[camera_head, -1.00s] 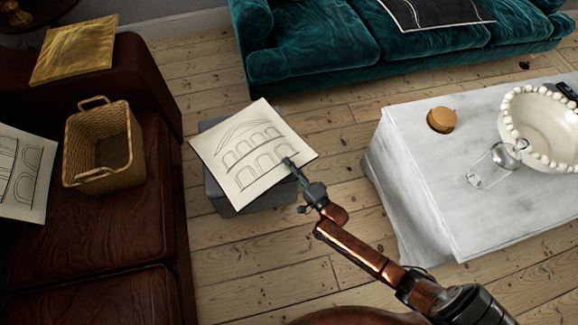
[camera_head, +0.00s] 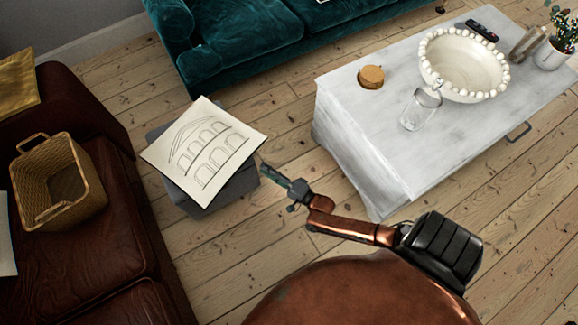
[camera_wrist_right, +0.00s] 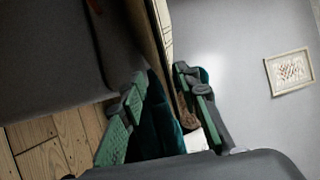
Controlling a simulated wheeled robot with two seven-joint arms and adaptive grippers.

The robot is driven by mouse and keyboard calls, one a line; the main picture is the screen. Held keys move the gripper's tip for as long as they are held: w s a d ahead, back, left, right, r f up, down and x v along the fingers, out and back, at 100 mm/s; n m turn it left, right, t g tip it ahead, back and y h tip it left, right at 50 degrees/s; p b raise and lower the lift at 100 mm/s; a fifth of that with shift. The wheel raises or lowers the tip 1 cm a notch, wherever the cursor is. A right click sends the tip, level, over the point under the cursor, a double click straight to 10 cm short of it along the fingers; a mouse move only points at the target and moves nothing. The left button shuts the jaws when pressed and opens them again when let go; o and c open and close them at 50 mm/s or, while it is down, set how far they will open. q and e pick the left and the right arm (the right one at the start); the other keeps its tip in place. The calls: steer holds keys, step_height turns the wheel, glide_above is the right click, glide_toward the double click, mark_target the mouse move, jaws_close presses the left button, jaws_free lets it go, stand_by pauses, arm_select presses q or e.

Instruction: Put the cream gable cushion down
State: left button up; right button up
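The cream gable cushion (camera_head: 205,150), flat with dark line-drawn arches, lies on the grey pouf (camera_head: 183,200) and overhangs its edges. My right gripper (camera_head: 265,168) is just off the cushion's right side, with a small gap in the head view. In the right wrist view, the gripper (camera_wrist_right: 160,78) has its two green-padded fingers spread apart. The cushion's edge (camera_wrist_right: 163,20) runs upright ahead of the opening, beside the pouf's grey side (camera_wrist_right: 60,50). Nothing is gripped. My left gripper is not in view.
A dark red leather sofa (camera_head: 100,260) with a wicker basket (camera_head: 75,205) stands at left. A teal sofa (camera_head: 250,35) is behind. A whitish table (camera_head: 370,150) at right bears a jar (camera_head: 420,108) and beaded bowl (camera_head: 465,65). Floorboards between are bare.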

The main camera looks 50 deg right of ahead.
steer(key=s+a+f+n+g+y, duration=0.1)
steer(key=s+a+f+n+g, duration=0.35)
steer(key=s, duration=0.35)
steer(key=s+a+f+n+g, duration=0.3)
steer(key=s+a+n+g, duration=0.1)
steer(key=s+a, duration=0.25)
steer(key=s+d+r+n+g+h, duration=0.1)
steer(key=s+d+n+g, duration=0.1)
steer(key=s, duration=0.6)
steer(key=s+d+r+n+g, duration=0.1)
steer(key=s+d+n+g, duration=0.1)
steer(key=s, duration=0.7)
steer(key=s+d+r+n+g+h, duration=0.1)
steer(key=s+n+g, duration=0.3)
steer(key=s, duration=0.5)
steer(key=shift+s+d+r+h, duration=0.2)
steer(key=shift+d+r+h, duration=0.15)
steer(key=shift+d, duration=0.1)
steer(key=shift+g, duration=0.25)
